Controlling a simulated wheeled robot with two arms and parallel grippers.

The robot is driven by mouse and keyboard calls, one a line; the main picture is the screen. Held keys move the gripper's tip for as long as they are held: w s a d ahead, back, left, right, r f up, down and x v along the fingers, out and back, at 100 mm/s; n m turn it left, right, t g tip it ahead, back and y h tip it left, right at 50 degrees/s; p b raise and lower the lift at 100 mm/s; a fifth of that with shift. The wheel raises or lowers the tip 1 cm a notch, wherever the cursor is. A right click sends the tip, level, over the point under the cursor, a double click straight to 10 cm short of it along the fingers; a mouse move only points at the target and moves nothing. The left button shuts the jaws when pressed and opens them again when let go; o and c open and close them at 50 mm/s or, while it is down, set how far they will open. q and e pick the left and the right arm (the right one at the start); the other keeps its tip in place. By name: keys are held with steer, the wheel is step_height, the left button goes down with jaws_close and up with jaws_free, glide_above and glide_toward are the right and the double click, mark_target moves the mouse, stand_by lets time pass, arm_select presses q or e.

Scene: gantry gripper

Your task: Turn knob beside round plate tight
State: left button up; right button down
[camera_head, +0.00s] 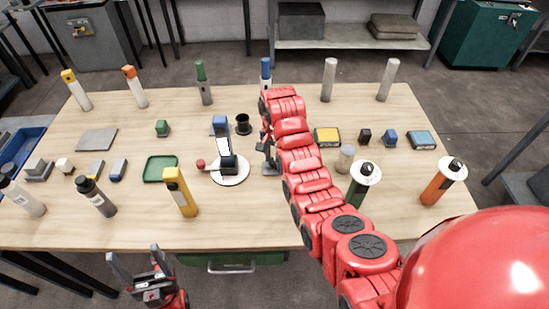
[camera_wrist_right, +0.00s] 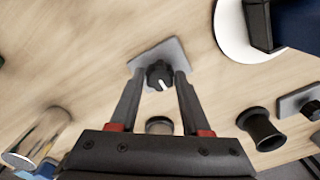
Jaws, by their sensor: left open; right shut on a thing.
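The knob (camera_wrist_right: 160,76) is black with a white pointer mark and sits on a small grey base plate (camera_wrist_right: 172,52) in the right wrist view. In the head view, the grey base (camera_head: 271,169) lies just right of the round white plate (camera_head: 232,178). This plate also shows at the upper right of the wrist view (camera_wrist_right: 229,40). My right gripper (camera_head: 266,143) reaches down over the knob, its two fingers shut on the knob's sides. My left gripper (camera_head: 136,256) is open and empty in front of the table's front edge.
A black-and-white device (camera_head: 228,163) stands on the round plate. A red knob-like piece (camera_head: 200,164), a black spool (camera_head: 243,124) and a green tray (camera_head: 160,169) are nearby. Several bottles and upright cylinders stand around the wooden table (camera_head: 120,225).

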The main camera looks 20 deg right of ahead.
steer(key=shift+c, duration=1.9)
jaws_free()
steer(key=shift+r, duration=0.1)
step_height(320, 180, up, 10)
steer(key=p, duration=0.9)
step_height(320, 180, up, 6)
steer(key=p, duration=0.3)
glide_above(275, 160)
steer(key=shift+s+a+r, duration=0.1)
steer(key=shift+r, duration=0.5)
